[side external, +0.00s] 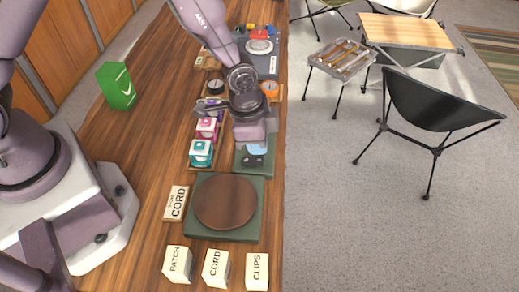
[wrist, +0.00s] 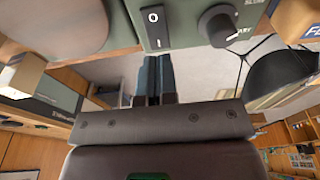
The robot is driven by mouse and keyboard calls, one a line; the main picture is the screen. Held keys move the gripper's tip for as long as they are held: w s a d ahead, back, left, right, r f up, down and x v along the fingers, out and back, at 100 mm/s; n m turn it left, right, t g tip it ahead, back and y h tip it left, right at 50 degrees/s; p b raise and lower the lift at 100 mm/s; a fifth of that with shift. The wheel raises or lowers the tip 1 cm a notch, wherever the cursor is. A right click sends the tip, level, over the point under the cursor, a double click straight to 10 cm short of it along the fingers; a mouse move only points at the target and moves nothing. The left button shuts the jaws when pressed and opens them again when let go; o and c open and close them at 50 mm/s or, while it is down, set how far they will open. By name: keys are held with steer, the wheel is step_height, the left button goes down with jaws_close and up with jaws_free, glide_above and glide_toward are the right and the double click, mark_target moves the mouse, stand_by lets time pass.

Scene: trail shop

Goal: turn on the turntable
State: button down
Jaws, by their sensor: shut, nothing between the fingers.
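The turntable shows in the side external view as a round brown wooden platter (side external: 226,200) on a square green base (side external: 249,235), near the front of the wooden counter. In the wrist view, a black rocker switch (wrist: 153,27) marked O and I sits on a green panel (wrist: 190,32) at the top, with a black knob (wrist: 226,24) to its right. I cannot tell which way the switch is pressed. My gripper (side external: 252,135) is above the counter behind the platter. Its shut, empty fingers (wrist: 155,62) show just below the switch; contact is not visible.
Label blocks (side external: 215,269) stand in front of the turntable, and a cord sign (side external: 176,203) is to its left. Pink and teal boxes (side external: 204,141) stand left of my gripper. A green box (side external: 117,86) is farther left. A black chair (side external: 430,105) stands on open floor.

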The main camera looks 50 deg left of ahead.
mark_target(259, 159)
steer(key=shift+w+d+f, duration=0.1)
steer(key=shift+f, duration=0.6)
steer(key=shift+w+d+f, duration=0.1)
steer(key=shift+f, duration=0.55)
steer(key=shift+d+f, duration=0.1)
steer(key=shift+f, duration=0.15)
steer(key=shift+f+g, duration=0.1)
steer(key=shift+g, duration=0.2)
steer(key=shift+s+a, duration=0.1)
steer(key=shift+a, duration=0.15)
steer(key=shift+s+a+r, duration=0.3)
steer(key=shift+s+a, duration=0.1)
steer(key=shift+s, duration=0.05)
